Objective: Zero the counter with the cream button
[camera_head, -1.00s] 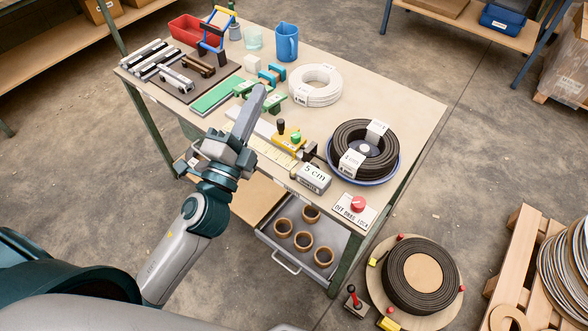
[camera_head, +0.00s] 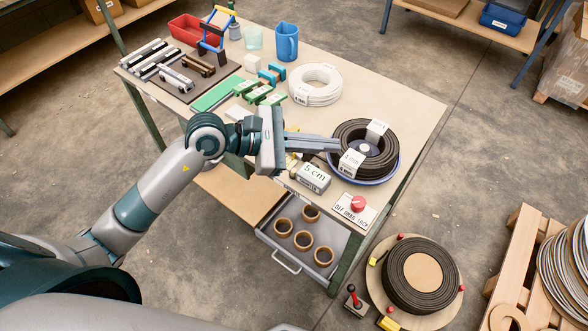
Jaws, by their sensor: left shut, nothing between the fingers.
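The counter (camera_head: 313,178) is a grey box near the front edge of the workbench, with "5 cm" on its pale top. I cannot make out the cream button on it. My left gripper (camera_head: 334,145) is shut and empty, its fingers pointing right, above and behind the counter in the picture. The fingertips overlap the left side of the dark cable coil in this view; I cannot tell the height between them. The gripper and its wrist hide most of the yellow device with the green knob. My right gripper is not in view.
The dark cable coil (camera_head: 352,132) lies in a blue dish, right of the counter. A red button on a white labelled plate (camera_head: 353,212) is at the front right corner. A white coil (camera_head: 316,93) lies behind. An open drawer (camera_head: 291,258) holds several brown rings.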

